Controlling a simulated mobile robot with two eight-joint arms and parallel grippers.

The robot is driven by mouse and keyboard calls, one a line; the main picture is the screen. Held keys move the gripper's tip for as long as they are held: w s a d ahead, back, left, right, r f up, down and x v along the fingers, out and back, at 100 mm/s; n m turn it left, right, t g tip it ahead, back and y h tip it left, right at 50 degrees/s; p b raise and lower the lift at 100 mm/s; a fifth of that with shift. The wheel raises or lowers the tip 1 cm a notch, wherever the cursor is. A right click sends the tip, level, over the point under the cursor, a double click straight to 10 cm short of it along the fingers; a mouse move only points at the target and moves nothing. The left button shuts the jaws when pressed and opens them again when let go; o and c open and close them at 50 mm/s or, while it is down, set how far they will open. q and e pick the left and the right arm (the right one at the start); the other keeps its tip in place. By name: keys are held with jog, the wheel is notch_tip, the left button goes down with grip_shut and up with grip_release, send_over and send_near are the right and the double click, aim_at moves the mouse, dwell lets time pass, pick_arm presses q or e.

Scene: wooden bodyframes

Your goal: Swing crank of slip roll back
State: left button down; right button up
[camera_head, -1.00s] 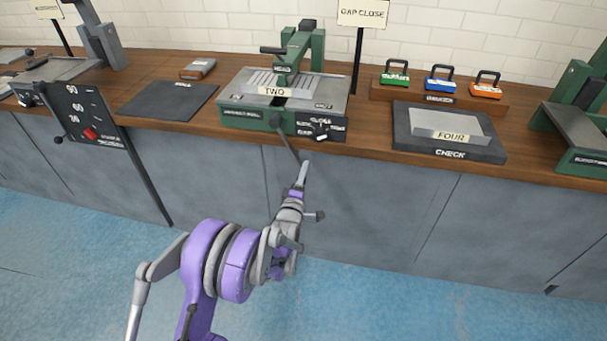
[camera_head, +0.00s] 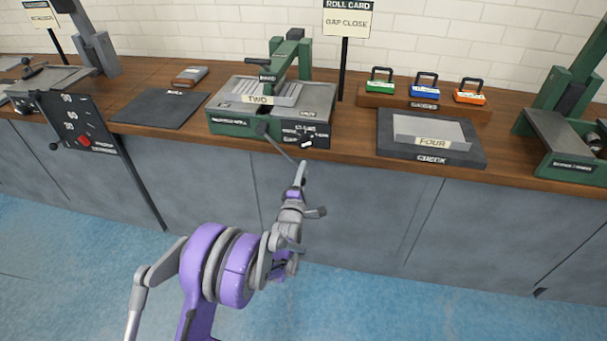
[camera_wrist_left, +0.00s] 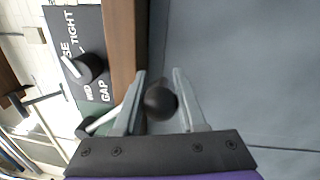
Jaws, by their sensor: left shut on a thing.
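The slip roll (camera_head: 230,123) is the green and grey machine on the bench, with a plate marked TWO (camera_head: 257,100) on its bed. Its crank (camera_head: 277,143) slopes down and right from a dark hub on the front face, past the bench edge. My left gripper (camera_head: 302,170) is at the crank's lower end. In the left wrist view the fingers (camera_wrist_left: 160,95) are closed around the crank's black ball knob (camera_wrist_left: 160,103). In the head view the knob is hidden by the fingers. My right gripper is in neither view.
A gap selector knob (camera_wrist_left: 90,68) on the front panel sits close to the crank. A dark mat (camera_head: 160,108) lies left, a CHECK plate (camera_head: 460,157) with a block marked FOUR lies right. A ROLL CARD sign (camera_head: 347,22) stands behind. Open floor lies before the cabinets.

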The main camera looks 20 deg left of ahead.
pick_arm(q)
jog(key=shift+r, duration=0.1)
jog(key=shift+c, duration=2.4)
grip_release()
jog(key=shift+s, duration=0.15)
jog(key=v, duration=1)
jog(key=shift+s, duration=0.25)
jog(key=shift+c, duration=0.2)
